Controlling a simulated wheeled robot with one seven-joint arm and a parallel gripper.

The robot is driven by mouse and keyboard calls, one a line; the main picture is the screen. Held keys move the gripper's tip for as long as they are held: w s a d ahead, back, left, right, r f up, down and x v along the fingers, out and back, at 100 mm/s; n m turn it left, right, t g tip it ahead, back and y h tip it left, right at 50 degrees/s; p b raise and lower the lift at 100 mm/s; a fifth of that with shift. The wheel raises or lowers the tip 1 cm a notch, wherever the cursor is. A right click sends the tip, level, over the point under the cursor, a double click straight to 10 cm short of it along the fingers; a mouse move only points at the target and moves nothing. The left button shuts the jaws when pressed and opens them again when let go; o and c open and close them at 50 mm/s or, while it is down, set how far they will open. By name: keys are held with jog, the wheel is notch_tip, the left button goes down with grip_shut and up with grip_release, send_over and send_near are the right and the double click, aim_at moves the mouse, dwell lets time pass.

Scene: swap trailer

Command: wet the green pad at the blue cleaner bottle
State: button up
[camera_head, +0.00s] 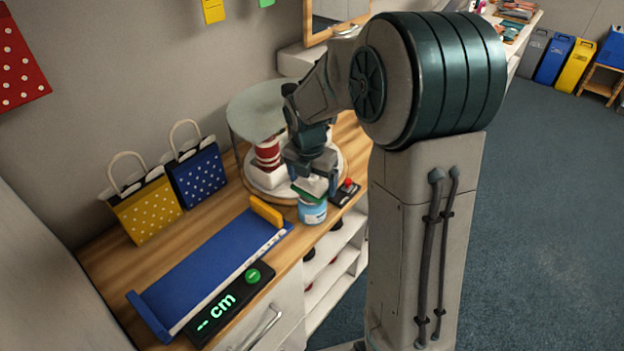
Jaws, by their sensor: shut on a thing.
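My gripper (313,182) points down over the counter's front edge, shut on the green pad. The green pad (303,195) shows as a thin green strip below a pale block between the fingers; part of it is hidden by them. The blue cleaner bottle (312,214) is a short light-blue and white container standing upright on the counter, directly below the pad. The pad overlaps the bottle's top in this view; I cannot tell whether they touch.
A small dark box with a red button (346,191) stands close right of the bottle. A round stand with a glass disc (253,112) and red-and-white item is behind. A blue measuring board (205,266) lies left, beside dotted yellow (147,210) and blue (197,175) bags.

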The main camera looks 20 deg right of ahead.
jog(key=shift+f, duration=0.6)
dwell(1.5)
jog(key=shift+r, duration=0.15)
notch_tip(320, 180, up, 7)
jog(key=p, duration=0.6)
dwell(0.7)
